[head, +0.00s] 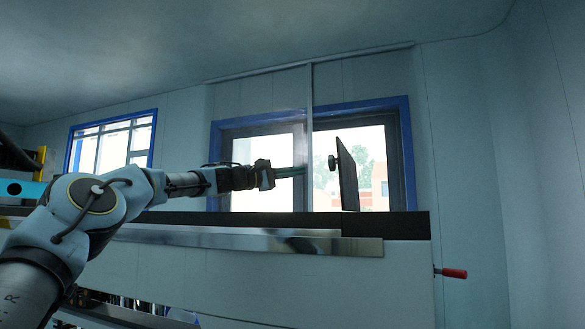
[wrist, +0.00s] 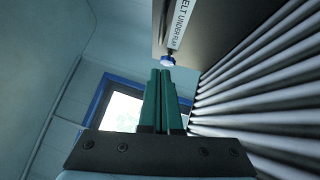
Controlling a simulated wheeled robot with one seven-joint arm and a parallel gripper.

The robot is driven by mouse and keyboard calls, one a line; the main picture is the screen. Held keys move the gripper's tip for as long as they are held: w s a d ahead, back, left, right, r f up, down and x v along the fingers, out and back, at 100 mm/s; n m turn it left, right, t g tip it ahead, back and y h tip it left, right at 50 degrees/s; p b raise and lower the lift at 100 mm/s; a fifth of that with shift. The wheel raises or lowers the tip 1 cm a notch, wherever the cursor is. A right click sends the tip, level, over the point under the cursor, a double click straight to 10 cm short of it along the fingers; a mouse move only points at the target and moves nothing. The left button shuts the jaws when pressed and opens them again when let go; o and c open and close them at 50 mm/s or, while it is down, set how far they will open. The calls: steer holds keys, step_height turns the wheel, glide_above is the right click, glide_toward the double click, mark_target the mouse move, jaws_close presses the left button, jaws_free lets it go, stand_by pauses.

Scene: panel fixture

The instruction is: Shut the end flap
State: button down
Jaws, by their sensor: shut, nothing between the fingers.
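The end flap (head: 348,178) is a thin dark plate standing up from the dark top edge of the white fixture, tilted slightly. A round dark knob (head: 331,162) sticks out of its left face. In the wrist view the flap (wrist: 222,30) is a dark panel with a partly cut-off white label, and its knob (wrist: 167,60) looks blue and pale. My gripper (head: 304,171) has green fingers, pressed together and empty. In the head view its tips are just left of the knob, with a small gap in the picture. The fingers show in the wrist view (wrist: 161,72), just below the knob.
A row of grey rollers (wrist: 265,85) lies to the right in the wrist view. The white fixture body (head: 270,280) has a metal strip (head: 250,239) along its front. A red-handled clamp (head: 453,273) sticks out at its right side. Windows (head: 262,165) are behind.

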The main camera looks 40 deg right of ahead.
steer(key=s+d+r+p, duration=0.2)
steer(key=s+d+p, duration=0.2)
steer(key=d, duration=0.3)
steer(key=shift+s+d, duration=0.2)
steer(key=shift+s+r, duration=0.1)
